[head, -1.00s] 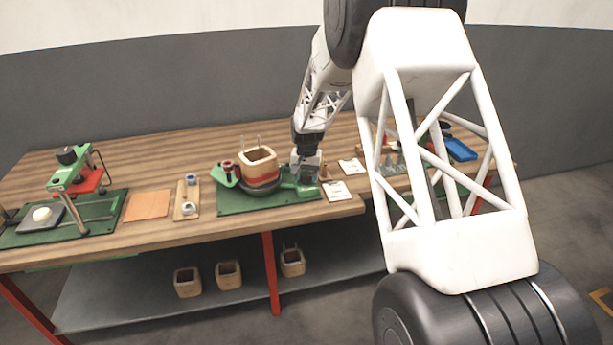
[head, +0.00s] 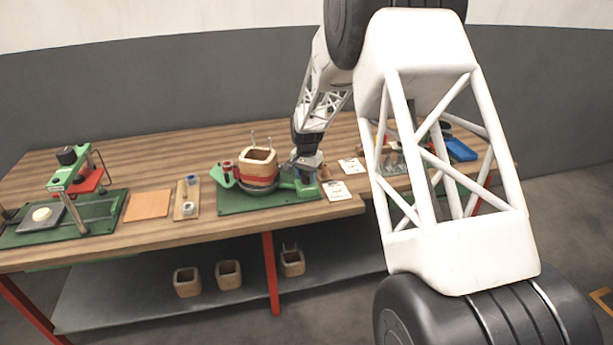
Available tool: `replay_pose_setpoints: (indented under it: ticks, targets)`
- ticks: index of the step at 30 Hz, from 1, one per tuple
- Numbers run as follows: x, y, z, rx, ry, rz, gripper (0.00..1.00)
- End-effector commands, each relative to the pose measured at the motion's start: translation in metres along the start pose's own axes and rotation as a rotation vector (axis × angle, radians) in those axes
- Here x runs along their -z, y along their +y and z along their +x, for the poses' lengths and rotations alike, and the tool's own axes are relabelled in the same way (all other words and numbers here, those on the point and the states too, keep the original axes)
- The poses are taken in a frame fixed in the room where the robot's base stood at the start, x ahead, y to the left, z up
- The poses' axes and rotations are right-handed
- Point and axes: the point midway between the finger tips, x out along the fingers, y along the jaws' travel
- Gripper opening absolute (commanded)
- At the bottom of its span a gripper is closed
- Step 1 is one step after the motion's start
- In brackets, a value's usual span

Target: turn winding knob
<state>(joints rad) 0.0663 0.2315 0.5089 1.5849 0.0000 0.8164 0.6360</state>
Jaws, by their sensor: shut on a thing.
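The winding machine stands on a green base plate (head: 235,203) near the middle of the bench. A square wooden coil former (head: 259,160) with two upright pins sits on it, with a red band round its lower part. My gripper (head: 306,172) is at the right end of the machine, shut on the winding knob there. The knob itself is mostly hidden by the gripper and too small to make out. A green arm with a red-topped spool (head: 226,167) stands at the machine's left.
Left of the machine are a small wooden tray (head: 186,200) with rings, an orange board (head: 148,205) and a green press (head: 75,175). White cards (head: 338,191) lie to the right. Several formers (head: 228,274) stand on the lower shelf. Bench space behind the machine is clear.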

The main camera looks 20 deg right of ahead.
Motion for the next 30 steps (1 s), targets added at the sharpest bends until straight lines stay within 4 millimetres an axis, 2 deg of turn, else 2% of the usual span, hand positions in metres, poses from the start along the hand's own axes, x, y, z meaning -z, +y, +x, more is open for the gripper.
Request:
replay_pose_setpoints:
  ticks: [7, 8, 12, 23, 30]
  targets:
    - [0.000, 0.000, -0.001, 0.001, 0.001, 0.000, 0.19]
    - [0.000, 0.000, -0.001, 0.001, 0.001, 0.000, 0.45]
    - [0.000, 0.000, -0.001, 0.001, 0.001, 0.000, 0.67]
    - [0.000, 0.000, -0.002, 0.000, 0.000, -0.001, 0.68]
    - [0.000, 0.000, -0.018, 0.001, 0.001, -0.001, 0.68]
